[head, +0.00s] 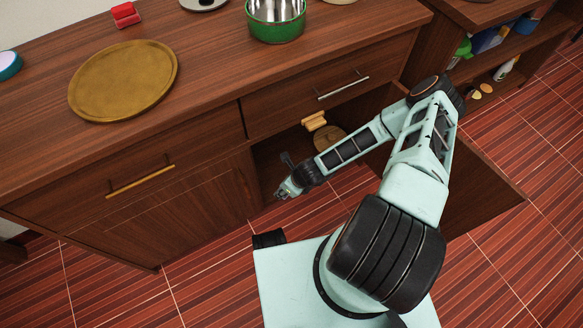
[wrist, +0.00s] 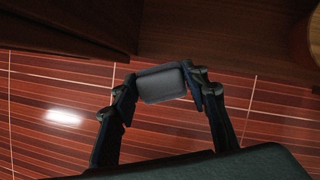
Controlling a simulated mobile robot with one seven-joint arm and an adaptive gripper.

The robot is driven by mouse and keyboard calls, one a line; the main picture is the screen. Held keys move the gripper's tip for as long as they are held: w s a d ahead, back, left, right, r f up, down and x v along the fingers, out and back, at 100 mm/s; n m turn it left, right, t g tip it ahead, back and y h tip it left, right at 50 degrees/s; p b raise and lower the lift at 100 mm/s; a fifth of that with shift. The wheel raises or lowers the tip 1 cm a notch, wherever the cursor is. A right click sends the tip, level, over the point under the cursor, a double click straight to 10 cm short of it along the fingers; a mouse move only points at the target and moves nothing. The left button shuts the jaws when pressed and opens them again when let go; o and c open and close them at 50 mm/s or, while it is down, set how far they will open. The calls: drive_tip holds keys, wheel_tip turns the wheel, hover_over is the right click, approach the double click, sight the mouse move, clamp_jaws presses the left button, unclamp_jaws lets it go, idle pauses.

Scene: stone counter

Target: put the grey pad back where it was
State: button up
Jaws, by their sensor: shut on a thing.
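The grey pad (wrist: 162,86) is a small dark grey block with rounded edges, seen in the wrist view. My gripper (head: 289,188) is shut on it, with one finger at each end of the pad. The gripper is low, in front of the open cupboard (head: 275,150) under the counter. In the wrist view, the floor shows behind and below the pad, and dark cupboard wood lies beyond it. In the head view the pad is too small to make out at the gripper.
The cupboard holds a yellow wooden item (head: 314,121) and a round wooden board (head: 330,139). Its open door (head: 485,195) stands to the right of my arm. On the counter are a round golden board (head: 125,78), a green pot (head: 276,20) and a red item (head: 125,13).

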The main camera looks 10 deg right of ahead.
drive_tip(key=w+d+f+b, duration=0.2)
drive_tip(key=w+f, duration=0.1)
drive_tip(key=w, duration=0.1)
drive_tip(key=w+d+f+b, duration=0.1)
drive_tip(key=w+f+b, duration=0.1)
drive_tip(key=w+f, duration=0.1)
drive_tip(key=w+d+f+b, duration=0.2)
drive_tip(key=w+f, duration=0.1)
drive_tip(key=w, duration=0.2)
drive_tip(key=shift+d+f, duration=0.2)
drive_tip(key=shift+d, duration=0.1)
drive_tip(key=shift+w+f, duration=0.15)
drive_tip(key=shift+f, duration=0.05)
drive_tip(key=shift+w+d+f+b, duration=0.15)
drive_tip(key=shift+f+b, duration=0.75)
drive_tip(key=shift+f, duration=0.65)
drive_tip(key=shift+f, duration=0.1)
drive_tip(key=o, duration=1)
drive_tip(key=p+v, duration=0.5)
drive_tip(key=v, duration=0.7)
